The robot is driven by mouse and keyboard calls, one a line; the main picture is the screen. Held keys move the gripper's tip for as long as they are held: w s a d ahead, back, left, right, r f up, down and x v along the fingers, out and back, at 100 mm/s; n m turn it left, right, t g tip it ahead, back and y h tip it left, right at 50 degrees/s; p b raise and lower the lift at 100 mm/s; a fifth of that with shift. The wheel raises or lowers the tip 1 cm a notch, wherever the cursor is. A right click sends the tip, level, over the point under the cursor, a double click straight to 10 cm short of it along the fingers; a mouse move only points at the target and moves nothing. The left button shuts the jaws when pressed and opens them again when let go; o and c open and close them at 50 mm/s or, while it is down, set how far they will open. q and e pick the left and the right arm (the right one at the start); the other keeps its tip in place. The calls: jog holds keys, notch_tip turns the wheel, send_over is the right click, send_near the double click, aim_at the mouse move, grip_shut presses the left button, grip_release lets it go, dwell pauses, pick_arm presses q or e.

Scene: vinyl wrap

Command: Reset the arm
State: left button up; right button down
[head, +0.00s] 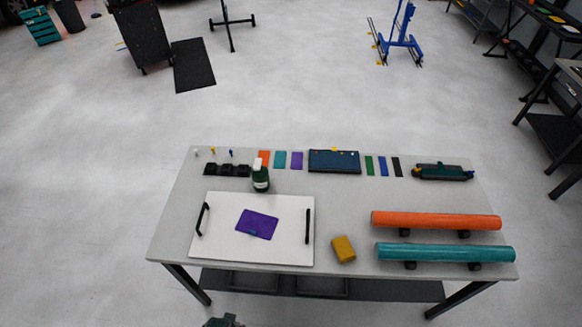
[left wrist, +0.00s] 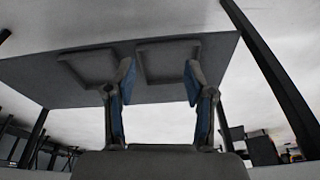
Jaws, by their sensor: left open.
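My left gripper (left wrist: 159,78) is open, with two blue-padded fingers apart and nothing between them in the left wrist view. Past its fingertips is the grey lower shelf (left wrist: 40,78) of the table with two shallow trays (left wrist: 92,66). In the head view only a small dark part of an arm of mine shows at the bottom edge, in front of the table. My right gripper is not in view.
The table (head: 345,200) bears a white board (head: 285,215) with a purple sheet (head: 257,224), a dark bottle (head: 261,178), a yellow block (head: 343,249), an orange roll (head: 435,221) and a teal roll (head: 445,252). Floor around the table is clear.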

pick_arm(q)
jog(key=s+a+f, duration=0.1)
jog(key=s+f, duration=0.3)
jog(key=f, duration=0.4)
jog(key=s+a+f, duration=0.1)
jog(key=s+f, duration=0.2)
jog(key=f, duration=0.5)
jog(key=s+f, duration=0.4)
jog(key=s, duration=0.2)
jog(key=s+a+f+g, duration=0.1)
jog(key=s+f, duration=0.3)
jog(key=s, duration=0.3)
jog(key=shift+s+a+f+g, duration=0.15)
jog(key=shift+s+f+g, duration=0.1)
jog(key=shift+f+g, duration=0.05)
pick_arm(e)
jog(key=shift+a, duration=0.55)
pick_arm(q)
jog(key=shift+a, duration=0.1)
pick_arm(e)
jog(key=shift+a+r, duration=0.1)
